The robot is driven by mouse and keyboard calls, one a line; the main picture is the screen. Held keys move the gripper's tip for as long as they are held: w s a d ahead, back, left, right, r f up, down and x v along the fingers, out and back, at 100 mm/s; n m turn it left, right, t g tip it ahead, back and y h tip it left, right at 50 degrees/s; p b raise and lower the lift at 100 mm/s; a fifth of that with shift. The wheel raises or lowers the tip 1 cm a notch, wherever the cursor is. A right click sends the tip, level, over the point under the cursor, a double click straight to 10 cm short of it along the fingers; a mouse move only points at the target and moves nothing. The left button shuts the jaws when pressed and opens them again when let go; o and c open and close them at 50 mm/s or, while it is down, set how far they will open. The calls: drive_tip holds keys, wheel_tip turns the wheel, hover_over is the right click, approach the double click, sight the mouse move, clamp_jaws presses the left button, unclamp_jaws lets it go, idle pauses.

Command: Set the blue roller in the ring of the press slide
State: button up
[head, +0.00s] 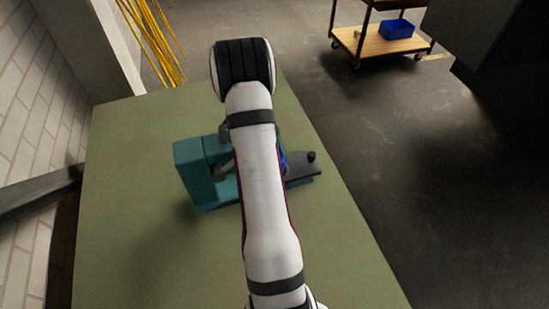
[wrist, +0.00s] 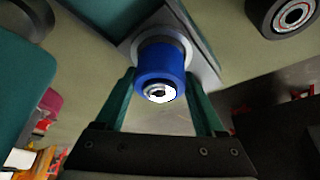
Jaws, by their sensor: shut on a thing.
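The blue roller (wrist: 161,66) is between the two green fingers of my gripper (wrist: 160,85) in the wrist view, its pale end with a dark centre facing the camera. Its far end meets a grey ring (wrist: 184,45) on the slide plate (wrist: 207,68); I cannot tell whether it is inside the ring or only in front of it. In the head view a sliver of blue (head: 283,161) shows beside my arm, over the dark press slide (head: 303,171). The teal press (head: 193,165) stands to the left. My arm hides the gripper and most of the ring there.
A black knob (head: 311,156) rises from the slide's right end. A dark round part with a light centre (wrist: 290,14) is at the upper right in the wrist view. A cart (head: 378,42) stands far behind.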

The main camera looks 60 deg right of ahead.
drive_tip(key=shift+f, duration=0.65)
idle(1.0)
drive_tip(key=o, duration=1.4)
drive_tip(key=r, duration=0.2)
drive_tip(key=s+r, duration=0.1)
drive_tip(key=r, duration=0.1)
drive_tip(key=shift+r, duration=0.4)
drive_tip(key=s+r, duration=0.2)
drive_tip(key=s, duration=0.1)
drive_tip(key=s+r, duration=0.2)
drive_tip(key=s, duration=0.2)
drive_tip(key=s+r, duration=0.2)
drive_tip(key=s, duration=0.1)
drive_tip(key=shift+s+a+r, duration=0.15)
drive_tip(key=shift+s+a, duration=0.15)
drive_tip(key=shift+s, duration=0.05)
